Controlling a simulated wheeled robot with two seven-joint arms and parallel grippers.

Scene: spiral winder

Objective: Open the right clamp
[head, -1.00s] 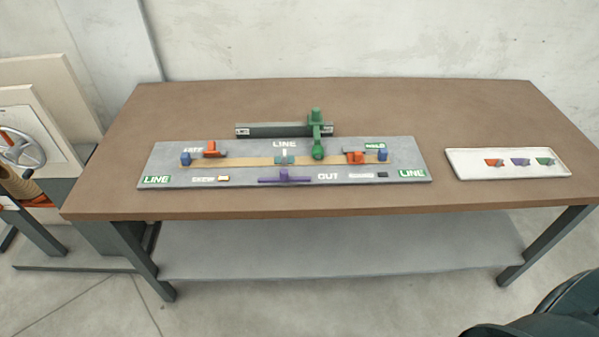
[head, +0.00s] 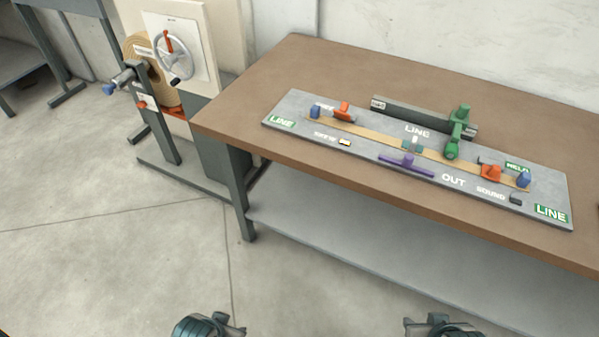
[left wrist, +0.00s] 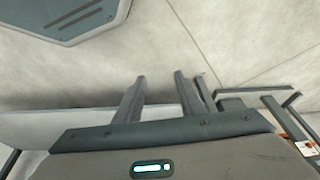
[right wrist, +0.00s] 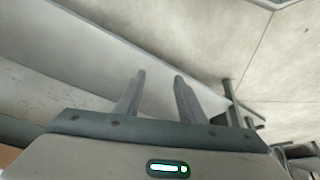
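The grey board (head: 330,158) lies on the brown table. The right clamp (head: 490,172), an orange-red block, sits on its right part beside a blue block (head: 523,180), at the end of a tan strip. A similar orange-red clamp (head: 343,109) is at the strip's left end. Whether either clamp is open is too small to tell. My right gripper (head: 440,322) is low at the bottom edge, well apart from the board; the right wrist view shows its fingers (right wrist: 160,78) spread and empty. My left gripper (head: 225,325) is also low; its fingers (left wrist: 160,78) are spread and empty.
A green lever (head: 457,130) on a dark rail (head: 400,110) stands behind the strip, and a purple bar (head: 406,165) lies in front. The table (head: 225,115) edge lies between my grippers and the board. A winder with a handwheel (head: 175,55) stands left. Open floor lies at lower left.

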